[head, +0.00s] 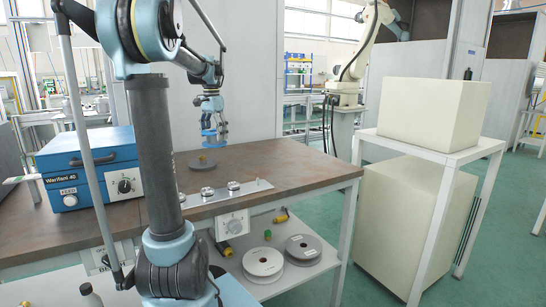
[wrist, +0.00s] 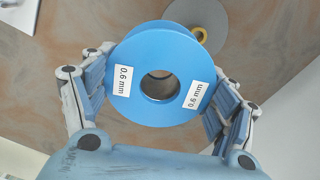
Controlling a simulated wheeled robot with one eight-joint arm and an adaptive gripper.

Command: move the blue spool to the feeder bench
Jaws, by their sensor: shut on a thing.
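The blue spool (wrist: 135,50) is a flat ring with a round centre hole and two white labels, one reading 0.6 mm. My gripper (head: 213,122) is shut on it, with one finger on each side in the wrist view. In the head view the blue spool (head: 209,134) hangs under my gripper, above a brown-topped bench (head: 280,165) and apart from its surface. No sign in view names this bench as the feeder bench.
A grey disc (head: 202,163) with a small yellow part lies on the bench below the spool. A blue welding box (head: 75,155) stands at left, and a strip with several knobs (head: 232,187) lines the front. Two spools (head: 263,262) lie on the lower shelf. The bench's right part is clear.

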